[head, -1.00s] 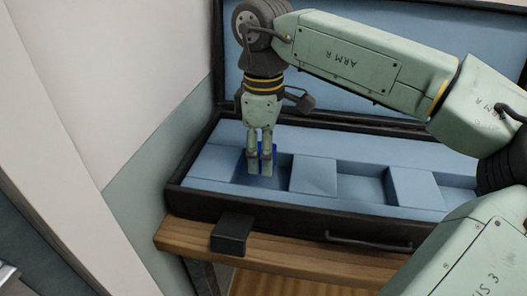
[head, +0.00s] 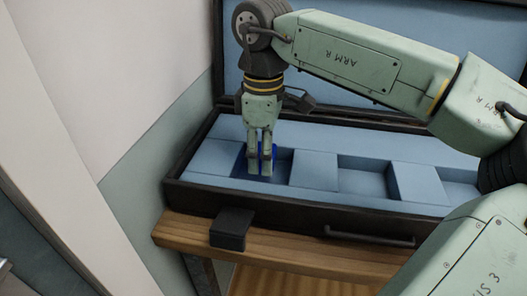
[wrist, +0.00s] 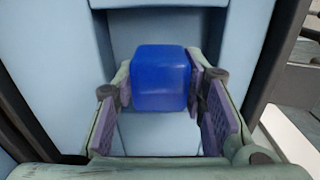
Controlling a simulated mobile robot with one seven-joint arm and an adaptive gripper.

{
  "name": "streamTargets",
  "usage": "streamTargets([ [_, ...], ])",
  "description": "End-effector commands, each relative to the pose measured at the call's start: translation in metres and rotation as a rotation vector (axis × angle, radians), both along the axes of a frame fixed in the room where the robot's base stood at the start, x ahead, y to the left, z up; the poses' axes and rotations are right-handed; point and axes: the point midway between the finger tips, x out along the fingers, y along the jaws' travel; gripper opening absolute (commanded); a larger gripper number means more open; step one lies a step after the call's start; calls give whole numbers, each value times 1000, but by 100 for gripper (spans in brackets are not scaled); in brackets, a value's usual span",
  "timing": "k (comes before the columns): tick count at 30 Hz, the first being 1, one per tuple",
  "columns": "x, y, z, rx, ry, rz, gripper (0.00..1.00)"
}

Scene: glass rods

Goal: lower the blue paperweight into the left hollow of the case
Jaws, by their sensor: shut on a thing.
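The blue paperweight (wrist: 161,78) is a glossy, rounded block between the two finger pads in the wrist view. My gripper (wrist: 170,108) is shut on it. In the head view my gripper (head: 261,172) points straight down at the left hollow (head: 283,170) of the case (head: 250,208). Only edges of the paperweight (head: 274,152) show there, behind the fingers. It is over or inside the left hollow. I cannot tell whether it touches the floor of the hollow.
The case has a pale blue lining with more hollows to the right and a raised, open lid (head: 360,112) behind. A small dark block (head: 231,229) sits at its front left on the wooden ledge (head: 285,253). A pale wall (head: 130,80) stands close on the left.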

Motion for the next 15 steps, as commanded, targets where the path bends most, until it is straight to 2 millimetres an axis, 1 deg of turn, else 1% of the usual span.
streamTargets([
  [15, 0, 0, -8, 0, 0, 0, 1],
])
